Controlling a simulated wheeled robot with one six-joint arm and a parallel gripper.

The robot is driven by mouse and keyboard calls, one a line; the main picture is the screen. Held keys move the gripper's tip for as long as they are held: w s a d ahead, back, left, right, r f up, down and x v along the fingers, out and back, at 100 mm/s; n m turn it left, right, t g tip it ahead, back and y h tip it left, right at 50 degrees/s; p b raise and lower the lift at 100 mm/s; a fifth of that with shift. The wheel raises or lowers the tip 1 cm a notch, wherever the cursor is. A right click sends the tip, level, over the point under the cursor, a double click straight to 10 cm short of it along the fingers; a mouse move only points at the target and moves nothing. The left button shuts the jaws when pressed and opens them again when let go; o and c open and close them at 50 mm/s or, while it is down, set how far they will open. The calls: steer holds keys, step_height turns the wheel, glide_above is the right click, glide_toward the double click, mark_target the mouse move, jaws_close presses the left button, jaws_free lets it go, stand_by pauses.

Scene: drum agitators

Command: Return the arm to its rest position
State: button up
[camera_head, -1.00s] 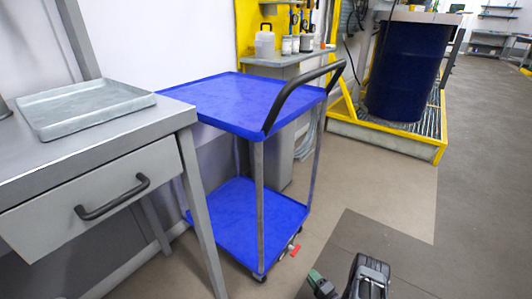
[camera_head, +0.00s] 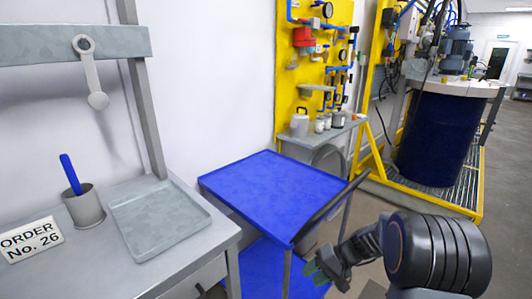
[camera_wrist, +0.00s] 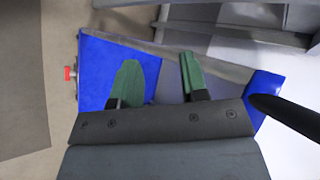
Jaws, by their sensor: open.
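My gripper (camera_wrist: 159,80) shows in the wrist view with its two green fingers apart and nothing between them. In the head view my gripper (camera_head: 316,272) is at the lower middle, in front of the blue cart (camera_head: 262,190) and close to its black handle (camera_head: 330,212). My dark arm is bent at the lower right of that view. In the wrist view the blue cart (camera_wrist: 98,72) lies beyond the fingers, and the black handle (camera_wrist: 285,115) enters from the right. I cannot tell the exact gap between my gripper and the cart.
A grey workbench (camera_head: 190,272) with a tray (camera_head: 160,250), a cup (camera_head: 85,207) and an order sign (camera_head: 30,239) stands left. A yellow panel (camera_head: 285,75) and a dark blue drum (camera_head: 435,140) in a yellow frame stand behind. Brown floor (camera_head: 372,215) shows right of the cart.

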steer(key=s+r+t+h+p, duration=0.1)
steer(key=s+r+h+p, duration=0.2)
steer(key=r, duration=0.6)
steer(key=s+d+r+n+t+h+p, duration=0.1)
steer(key=s+r+h+p, duration=0.2)
steer(key=s+r+p, duration=0.3)
steer(key=s+d+r+t+h+p, duration=0.1)
steer(key=r+p, duration=0.5)
steer(key=r, duration=0.8)
steer(key=s+t+h, duration=0.1)
steer(key=s+h, duration=0.1)
steer(key=s, duration=0.1)
steer(key=shift+s+n, duration=0.4)
steer(key=shift+d, duration=0.1)
